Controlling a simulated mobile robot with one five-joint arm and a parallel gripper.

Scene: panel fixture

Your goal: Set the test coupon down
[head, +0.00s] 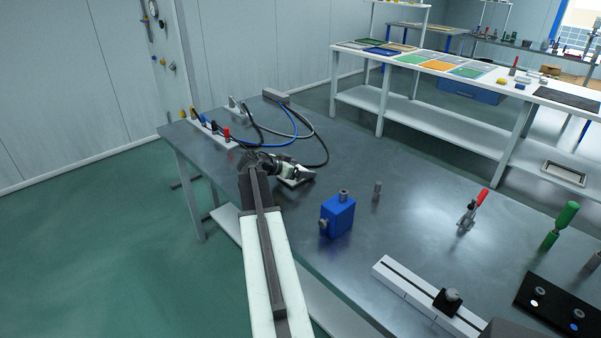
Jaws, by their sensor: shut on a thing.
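My gripper (287,170) is at the end of my arm, low over the left part of the grey metal table (370,240). It is shut on a small pale flat piece (297,182), which I take to be the test coupon. My arm and gripper hide part of the coupon. I cannot tell whether its underside touches the table top.
Black and blue hoses (285,140) loop close behind my gripper from a white connector strip (212,130). A red-handled clamp (468,213) and a white rail (425,295) are farther right.

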